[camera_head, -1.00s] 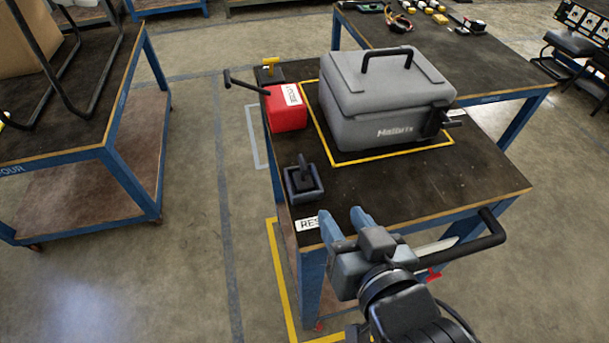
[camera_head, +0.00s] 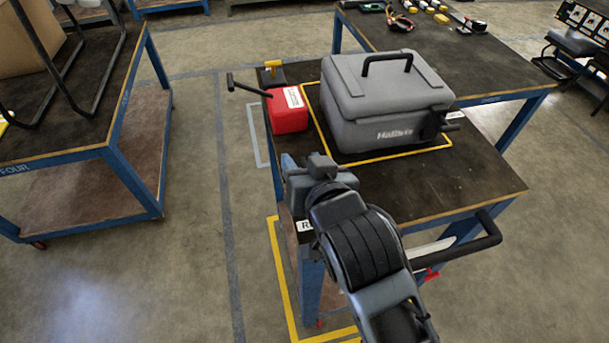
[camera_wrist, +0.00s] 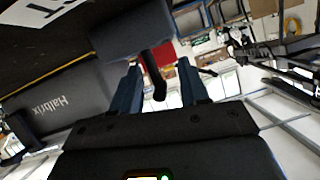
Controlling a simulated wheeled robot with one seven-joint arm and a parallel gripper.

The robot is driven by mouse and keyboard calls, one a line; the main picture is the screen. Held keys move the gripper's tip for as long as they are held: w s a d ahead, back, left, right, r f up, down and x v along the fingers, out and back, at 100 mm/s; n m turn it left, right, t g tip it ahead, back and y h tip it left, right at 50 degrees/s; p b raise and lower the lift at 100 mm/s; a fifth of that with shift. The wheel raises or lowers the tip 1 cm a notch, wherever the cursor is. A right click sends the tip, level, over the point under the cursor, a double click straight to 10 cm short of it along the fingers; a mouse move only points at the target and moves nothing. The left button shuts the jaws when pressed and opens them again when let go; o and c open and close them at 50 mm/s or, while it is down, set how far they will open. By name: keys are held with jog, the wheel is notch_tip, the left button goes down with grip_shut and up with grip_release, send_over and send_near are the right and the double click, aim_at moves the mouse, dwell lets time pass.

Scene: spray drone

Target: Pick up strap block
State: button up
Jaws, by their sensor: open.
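The likely strap block is a small dark block with an upright black handle. It is hidden behind my gripper (camera_head: 293,172) in the head view, where the gripper sits over the bench's near left corner. In the wrist view, the dark block (camera_wrist: 133,32) is at the top, with its black handle (camera_wrist: 156,78) reaching down between the two blue fingers. My gripper (camera_wrist: 160,68) is open around the handle in that view. I cannot tell whether a finger touches it.
On the bench (camera_head: 470,185), a red box (camera_head: 287,112) and a large grey case (camera_head: 388,98) stand beyond my gripper. A black-handled bar (camera_head: 480,238) juts from the bench's near right side. A second workbench (camera_head: 75,135) stands left across a clear aisle.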

jog(key=shift+w+f, duration=0.15)
jog(key=shift+w, duration=0.1)
jog(key=shift+c, duration=0.2)
grip_shut()
